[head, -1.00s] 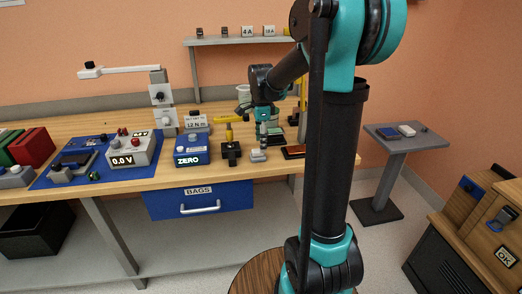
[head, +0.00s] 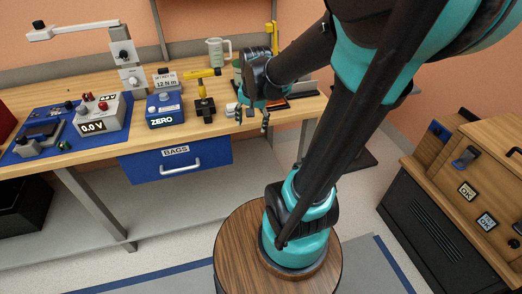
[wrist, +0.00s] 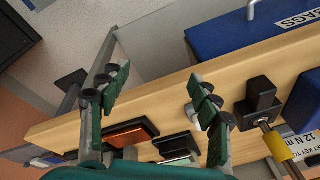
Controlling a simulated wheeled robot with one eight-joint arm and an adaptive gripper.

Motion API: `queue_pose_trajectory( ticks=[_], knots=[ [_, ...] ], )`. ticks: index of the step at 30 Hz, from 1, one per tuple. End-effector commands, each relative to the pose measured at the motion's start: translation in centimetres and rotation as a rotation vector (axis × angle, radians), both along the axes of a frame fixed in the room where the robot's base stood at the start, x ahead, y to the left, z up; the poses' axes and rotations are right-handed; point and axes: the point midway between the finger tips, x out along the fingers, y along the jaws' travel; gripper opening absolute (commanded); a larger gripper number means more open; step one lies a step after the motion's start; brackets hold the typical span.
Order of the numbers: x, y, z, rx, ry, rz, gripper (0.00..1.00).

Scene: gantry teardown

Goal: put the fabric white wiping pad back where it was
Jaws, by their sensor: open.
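A small white block (head: 231,109), which looks like the wiping pad, lies on the workbench (head: 90,148) just right of a black clamp. In the wrist view it seems to show as a white edge (wrist: 193,118), mostly hidden behind one finger; I cannot make out its fabric. My gripper (head: 252,118) is open and empty at the bench's front edge, beside the block. In the wrist view the fingers (wrist: 157,78) stand wide apart, with bare bench edge and floor between their tips.
An orange-brown flat piece (wrist: 133,132) and a dark piece with a pale edge (wrist: 176,146) lie on the bench beyond the fingers. The black clamp (head: 204,110) with a yellow tool stands close by. A blue BAGS drawer (head: 175,160) hangs under the bench. A wooden cabinet (head: 480,150) stands right.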

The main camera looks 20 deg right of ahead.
Motion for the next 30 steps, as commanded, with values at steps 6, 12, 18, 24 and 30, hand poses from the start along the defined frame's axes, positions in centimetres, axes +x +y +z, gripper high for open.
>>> queue_pose_trajectory(
  ticks=[6, 12, 18, 24, 30],
  knots=[
    [-6.8, -0.8, -5.0, -0.120, -0.101, 0.406, 0.63],
    [-9.1, -1.0, -6.8, -0.180, -0.137, 0.565, 0.63],
    [-9.2, -1.0, -6.9, -0.185, -0.140, 0.579, 0.63],
    [-9.2, -1.0, -6.8, -0.184, -0.139, 0.578, 0.63],
    [-9.2, -1.0, -6.8, -0.184, -0.139, 0.578, 0.63]
  ],
)
